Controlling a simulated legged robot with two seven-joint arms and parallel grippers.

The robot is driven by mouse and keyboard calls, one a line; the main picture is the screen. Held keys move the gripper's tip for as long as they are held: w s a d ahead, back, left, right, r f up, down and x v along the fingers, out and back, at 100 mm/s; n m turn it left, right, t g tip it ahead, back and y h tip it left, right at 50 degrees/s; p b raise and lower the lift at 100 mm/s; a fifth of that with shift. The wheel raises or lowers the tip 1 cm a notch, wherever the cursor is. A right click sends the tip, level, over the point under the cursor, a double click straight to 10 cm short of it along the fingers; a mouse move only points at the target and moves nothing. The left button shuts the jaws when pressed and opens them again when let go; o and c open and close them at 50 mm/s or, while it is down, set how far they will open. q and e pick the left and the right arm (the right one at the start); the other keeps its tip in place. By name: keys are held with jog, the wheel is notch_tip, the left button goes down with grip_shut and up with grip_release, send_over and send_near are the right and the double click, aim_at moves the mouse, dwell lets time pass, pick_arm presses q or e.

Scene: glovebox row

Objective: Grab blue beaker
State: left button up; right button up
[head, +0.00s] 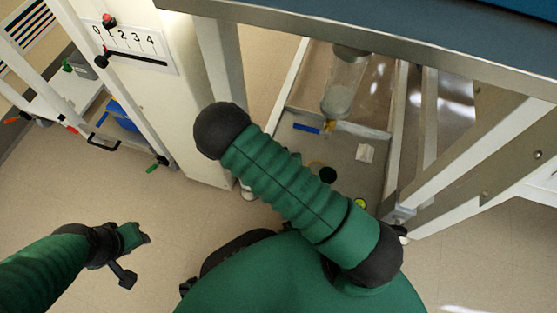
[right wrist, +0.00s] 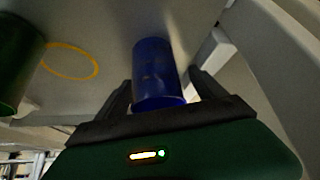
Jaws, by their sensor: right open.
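The blue beaker (right wrist: 155,62) is in the middle of the right wrist view, against a grey surface. My right gripper (right wrist: 161,82) is open, with one dark finger on each side of the beaker. The beaker's near end lies between the fingers, and I see no clear grip on it. In the head view my right arm bends beneath the bench, and its gripper is hidden there. I cannot make out the beaker in the head view. My left gripper (head: 125,255) hangs low over the floor at the left, away from any object; its jaws are unclear.
A green cylinder (right wrist: 18,62) and a yellow ring mark (right wrist: 70,61) are left of the beaker. A pale bar (right wrist: 212,58) stands close on its right. In the head view, a blue-topped bench (head: 420,35) and white frame legs (head: 470,150) crowd the right; the left floor (head: 165,225) is clear.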

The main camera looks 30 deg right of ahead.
jog(key=shift+w+d+f, duration=0.1)
jog(key=shift+d+f, duration=0.2)
jog(key=shift+r, duration=0.3)
jog(key=shift+c, duration=0.6)
jog(key=shift+a, duration=0.2)
jog(key=c, duration=0.5)
jog(key=shift+d, duration=0.1)
jog(key=c, duration=0.8)
jog(key=shift+r+p, duration=0.1)
jog(key=shift+p, duration=0.2)
